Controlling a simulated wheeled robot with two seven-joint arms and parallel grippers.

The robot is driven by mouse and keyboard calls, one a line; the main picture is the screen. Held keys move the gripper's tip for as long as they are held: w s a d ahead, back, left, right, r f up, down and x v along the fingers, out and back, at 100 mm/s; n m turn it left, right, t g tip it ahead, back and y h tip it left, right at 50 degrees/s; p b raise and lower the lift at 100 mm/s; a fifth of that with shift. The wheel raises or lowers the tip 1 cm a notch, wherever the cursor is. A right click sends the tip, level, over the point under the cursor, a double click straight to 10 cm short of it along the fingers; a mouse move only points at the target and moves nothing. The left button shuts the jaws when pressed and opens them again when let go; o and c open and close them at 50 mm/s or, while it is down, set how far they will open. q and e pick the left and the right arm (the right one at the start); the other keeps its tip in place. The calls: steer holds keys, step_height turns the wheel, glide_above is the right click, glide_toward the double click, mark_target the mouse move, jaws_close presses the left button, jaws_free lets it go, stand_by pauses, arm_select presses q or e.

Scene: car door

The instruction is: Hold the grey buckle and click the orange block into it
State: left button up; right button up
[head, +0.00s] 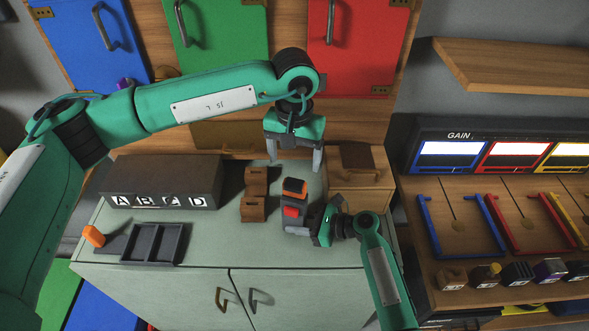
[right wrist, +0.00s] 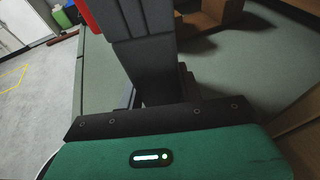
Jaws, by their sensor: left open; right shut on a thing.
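The dark grey buckle (head: 296,222) with a red button stands over the cabinet top in the head view. An orange block (head: 294,186) with a dark lower part is at the buckle's far end; I cannot tell whether it is fully seated. My right gripper (head: 311,231) is shut on the buckle from the right. The buckle also shows large in the right wrist view (right wrist: 143,45), with a bit of red at its left edge. My left gripper (head: 294,157) is open and empty, pointing down just beyond and above the orange block, apart from it.
Brown wooden blocks (head: 254,207) stand just left of the buckle. A black box lettered A B C D (head: 160,180), a dark tray (head: 153,244) and an orange-handled item (head: 93,236) are further left. A wooden box (head: 358,190) stands at the right. The front middle of the cabinet top is clear.

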arm_select(q)
steer(key=shift+r, duration=0.45)
arm_select(e)
steer(key=o, duration=0.8)
steer(key=shift+o, duration=0.2)
